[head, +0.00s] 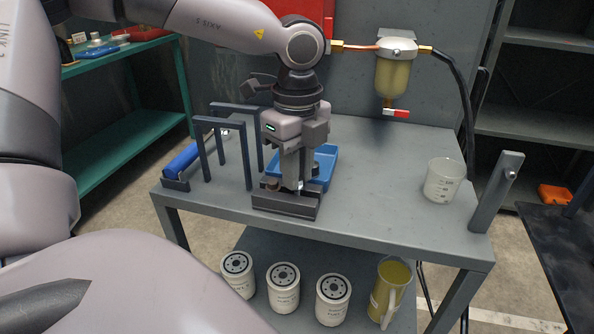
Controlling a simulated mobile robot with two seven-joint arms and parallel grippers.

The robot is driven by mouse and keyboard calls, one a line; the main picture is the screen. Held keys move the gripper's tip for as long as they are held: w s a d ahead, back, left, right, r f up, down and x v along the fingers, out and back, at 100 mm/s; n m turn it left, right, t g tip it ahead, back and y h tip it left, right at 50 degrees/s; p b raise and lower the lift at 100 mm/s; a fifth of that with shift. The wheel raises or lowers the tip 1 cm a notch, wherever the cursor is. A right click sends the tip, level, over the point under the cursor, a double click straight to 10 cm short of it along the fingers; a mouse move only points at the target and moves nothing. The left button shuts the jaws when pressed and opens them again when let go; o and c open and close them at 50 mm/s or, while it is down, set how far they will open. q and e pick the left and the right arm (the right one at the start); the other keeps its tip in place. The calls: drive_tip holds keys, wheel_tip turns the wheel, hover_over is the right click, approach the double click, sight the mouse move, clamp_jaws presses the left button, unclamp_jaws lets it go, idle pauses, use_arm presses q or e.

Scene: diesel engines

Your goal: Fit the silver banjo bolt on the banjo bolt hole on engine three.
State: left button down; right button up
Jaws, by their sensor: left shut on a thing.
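My left gripper (291,182) points down over the grey workbench, at a low dark block (287,205) near the bench's front edge. Its fingers are shut on a small silver piece (300,185) that looks like the silver banjo bolt. The piece is mostly hidden by the fingers, and I cannot tell whether it touches the block. Engine three and its banjo bolt hole are not in view. My right gripper is not in view.
A blue tray (327,160) lies just behind the gripper. Dark upright frames (247,155) stand close on its left. A beaker (442,180) and a post (497,192) stand at the right. Filters (283,290) and a yellow jug (390,290) are below. The bench's middle right is clear.

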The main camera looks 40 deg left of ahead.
use_arm(q)
drive_tip(key=shift+r+p, duration=1.25)
drive_tip(key=shift+r, duration=1.65)
drive_tip(key=shift+a, duration=0.1)
